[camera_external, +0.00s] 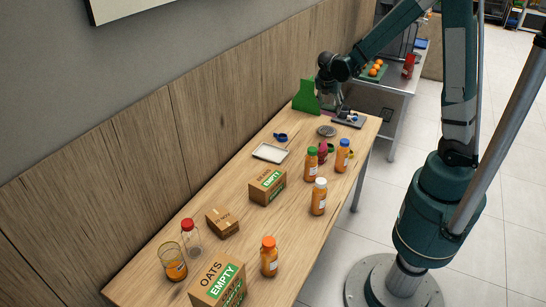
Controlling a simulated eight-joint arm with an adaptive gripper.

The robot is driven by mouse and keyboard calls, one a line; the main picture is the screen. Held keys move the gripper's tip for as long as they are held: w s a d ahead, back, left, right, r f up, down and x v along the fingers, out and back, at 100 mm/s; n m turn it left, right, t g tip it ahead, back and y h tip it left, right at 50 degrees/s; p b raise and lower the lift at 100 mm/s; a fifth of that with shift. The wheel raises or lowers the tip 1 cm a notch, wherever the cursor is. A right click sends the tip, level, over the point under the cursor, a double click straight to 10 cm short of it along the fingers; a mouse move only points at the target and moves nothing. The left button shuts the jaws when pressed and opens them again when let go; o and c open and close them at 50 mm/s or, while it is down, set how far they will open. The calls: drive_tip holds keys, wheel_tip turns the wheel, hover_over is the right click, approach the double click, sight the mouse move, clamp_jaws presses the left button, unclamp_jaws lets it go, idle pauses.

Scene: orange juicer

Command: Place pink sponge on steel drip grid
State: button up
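My gripper (336,104) points down over the far end of the wooden table, beside a green upright piece. It is small and dark here, and I cannot tell whether its fingers are apart or closed. A small pink patch (326,115), probably the pink sponge, shows just below and left of the fingers. I cannot tell whether they touch it. A round grey disc (327,131), probably the steel drip grid, lies flat on the table a little nearer the camera, with nothing visible on it.
The green piece (306,98) stands left of my gripper. A dark tray (349,121) with small items lies to the right. Juice bottles (342,156), a reddish-pink item (323,151) and a white tray (270,153) are nearer. Boxes (267,187) stand along the table.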

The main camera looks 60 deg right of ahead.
drive_tip(key=shift+f, duration=0.1)
drive_tip(key=shift+f+b, duration=0.7)
drive_tip(key=shift+f, duration=2.35)
drive_tip(key=shift+f+b, duration=0.4)
drive_tip(key=shift+f, duration=1.45)
drive_tip(key=shift+f, duration=0.2)
drive_tip(key=o, duration=0.6)
drive_tip(key=shift+r, duration=0.2)
